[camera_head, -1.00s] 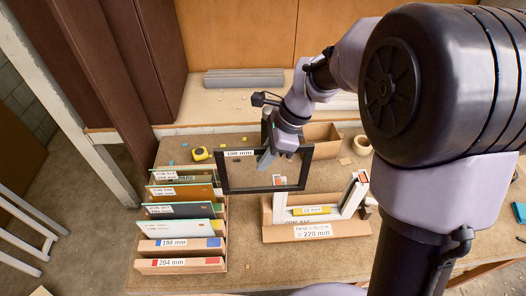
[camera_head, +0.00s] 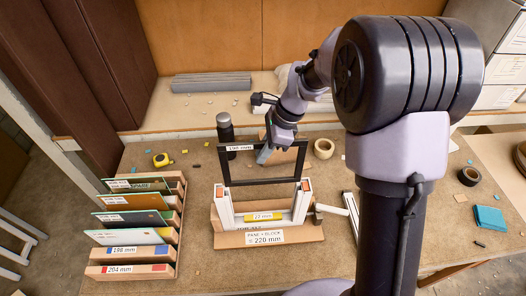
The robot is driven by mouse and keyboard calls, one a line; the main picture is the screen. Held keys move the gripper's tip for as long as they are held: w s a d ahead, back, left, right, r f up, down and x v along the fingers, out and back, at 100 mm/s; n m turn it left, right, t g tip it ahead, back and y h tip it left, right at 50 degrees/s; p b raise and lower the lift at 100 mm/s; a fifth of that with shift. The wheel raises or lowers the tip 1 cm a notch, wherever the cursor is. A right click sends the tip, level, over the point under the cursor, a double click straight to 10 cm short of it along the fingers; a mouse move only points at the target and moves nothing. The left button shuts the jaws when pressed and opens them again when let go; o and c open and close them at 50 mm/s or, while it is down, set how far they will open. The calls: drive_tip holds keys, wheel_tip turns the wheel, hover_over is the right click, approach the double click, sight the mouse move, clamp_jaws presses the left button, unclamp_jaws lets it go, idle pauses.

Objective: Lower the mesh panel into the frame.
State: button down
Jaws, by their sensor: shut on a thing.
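The mesh panel (camera_head: 222,165) is a dark rectangular border with a see-through middle and a white label on its top bar, seemingly reading 198 mm. My gripper (camera_head: 265,154) is shut on it near the top bar; the exact contact is partly hidden. The panel is upright, its lower bar level with the tops of the white frame's posts. The white U-shaped frame (camera_head: 227,210) stands open at the top, with a yellow block (camera_head: 264,217) marked 22 mm low between its posts. I cannot tell whether the panel touches the posts.
The frame's wooden base (camera_head: 312,233) carries a "220 mm" label. A wooden rack (camera_head: 176,196) of labelled panels stands at left. A dark bottle (camera_head: 225,128), tape measure (camera_head: 161,160) and tape roll (camera_head: 324,149) lie around. A pale bar (camera_head: 352,212) lies right of the frame.

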drive_tip(key=shift+s, duration=0.1)
wheel_tip(320, 180, down, 24)
drive_tip(key=b, duration=1.9)
drive_tip(key=c, duration=1.4)
unclamp_jaws()
drive_tip(key=shift+d+r, duration=0.1)
drive_tip(key=p+v, duration=0.3)
drive_tip(key=v, duration=1.4)
drive_tip(key=shift+r, duration=0.3)
